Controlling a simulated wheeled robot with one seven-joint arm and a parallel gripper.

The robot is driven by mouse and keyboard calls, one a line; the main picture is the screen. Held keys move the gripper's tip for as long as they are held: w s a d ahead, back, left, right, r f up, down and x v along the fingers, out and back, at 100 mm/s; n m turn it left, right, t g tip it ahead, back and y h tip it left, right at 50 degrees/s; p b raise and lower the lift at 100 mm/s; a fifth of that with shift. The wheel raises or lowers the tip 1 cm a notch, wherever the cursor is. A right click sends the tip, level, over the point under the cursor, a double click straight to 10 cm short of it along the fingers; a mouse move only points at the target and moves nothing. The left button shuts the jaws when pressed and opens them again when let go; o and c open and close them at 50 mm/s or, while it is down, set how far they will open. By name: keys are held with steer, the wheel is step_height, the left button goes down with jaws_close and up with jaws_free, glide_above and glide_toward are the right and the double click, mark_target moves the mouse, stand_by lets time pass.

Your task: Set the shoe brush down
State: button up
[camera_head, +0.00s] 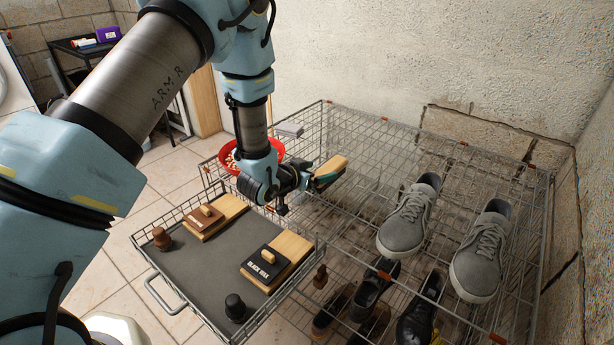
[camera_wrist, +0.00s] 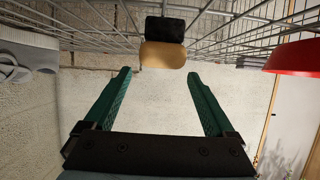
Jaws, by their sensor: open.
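The shoe brush has a tan wooden back (camera_head: 331,167) and shows over the top of the wire rack (camera_head: 375,150) in the head view. In the wrist view the brush (camera_wrist: 163,54) is just beyond the fingertips, its black bristle side against the wire mesh. It appears to rest on the mesh. My gripper (camera_head: 318,181) is beside the brush, and its fingers hide part of it. In the wrist view my gripper (camera_wrist: 158,76) has its two green fingers wide apart with nothing between them.
Grey sneakers (camera_head: 410,216) stand on the rack's right side, with dark shoes (camera_head: 373,283) below. A pull-out tray (camera_head: 205,262) at front left holds wooden-and-dark boxes and small knobbed items. A red bowl (camera_head: 276,150) is behind my wrist. Mesh between brush and sneakers is clear.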

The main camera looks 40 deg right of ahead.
steer(key=b+v, duration=0.1)
steer(key=v, duration=0.5)
steer(key=shift+a, duration=0.15)
steer(key=w+a+r+n+t+y, duration=0.3)
steer(key=w+a+n+y, duration=0.15)
steer(key=w+a, duration=0.75)
steer(key=s+a+r+n+g+y, duration=0.1)
steer(key=a+r+n+y, duration=0.2)
steer(key=a, duration=1)
steer(key=s+a+r+n+g+y, duration=0.1)
steer(key=a+r+n+y, duration=0.1)
steer(key=a, duration=1.1)
steer(key=shift+s+a+r+n+y, duration=0.2)
steer(key=shift+s+r+n+y, duration=0.15)
steer(key=shift+n+y, duration=0.6)
steer(key=shift+o, duration=0.4)
steer(key=s+a+r+n+g+y, duration=0.1)
steer(key=s+a+r+n+g, duration=0.1)
steer(key=s+a, duration=0.5)
steer(key=shift+s+r+g, duration=0.3)
steer(key=shift+s+g, duration=0.05)
steer(key=shift+g, duration=0.05)
steer(key=shift+w, duration=0.1)
